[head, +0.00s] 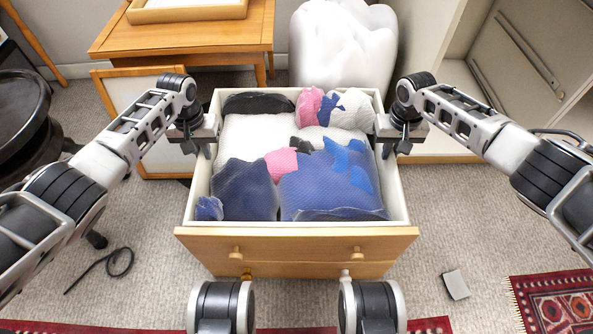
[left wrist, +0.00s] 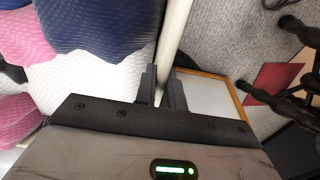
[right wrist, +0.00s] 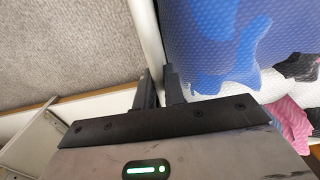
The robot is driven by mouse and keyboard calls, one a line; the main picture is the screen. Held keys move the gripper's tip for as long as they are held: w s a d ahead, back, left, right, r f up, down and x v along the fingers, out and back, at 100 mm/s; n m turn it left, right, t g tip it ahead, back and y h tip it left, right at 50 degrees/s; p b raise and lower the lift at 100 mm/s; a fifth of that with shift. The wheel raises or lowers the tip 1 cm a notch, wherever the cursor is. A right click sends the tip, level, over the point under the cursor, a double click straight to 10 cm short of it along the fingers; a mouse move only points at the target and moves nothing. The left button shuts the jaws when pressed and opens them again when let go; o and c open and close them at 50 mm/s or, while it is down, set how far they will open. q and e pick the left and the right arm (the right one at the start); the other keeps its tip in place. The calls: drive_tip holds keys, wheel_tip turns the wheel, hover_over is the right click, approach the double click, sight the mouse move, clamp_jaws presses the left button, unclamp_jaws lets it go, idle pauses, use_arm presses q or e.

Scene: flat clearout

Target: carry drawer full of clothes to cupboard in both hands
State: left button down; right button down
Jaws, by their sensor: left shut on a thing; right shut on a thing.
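The drawer (head: 297,243) is a pale box with a wooden front and two round knobs, in the middle of the head view. It is full of folded clothes (head: 330,190) in dark blue, white and pink, with bright blue patches. My left gripper (head: 207,145) is shut on the drawer's left side wall, which runs between its fingers in the left wrist view (left wrist: 172,45). My right gripper (head: 392,145) is shut on the right side wall, seen between its fingers in the right wrist view (right wrist: 150,40). The cupboard (head: 520,60) appears to be the open pale unit at right.
A framed panel (head: 135,90) leans at left. A dark round stool (head: 25,110), a cable (head: 105,265), a small grey block (head: 456,284) and a red rug (head: 555,300) are around.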

drive_tip(key=shift+d, duration=0.1)
idle(0.8)
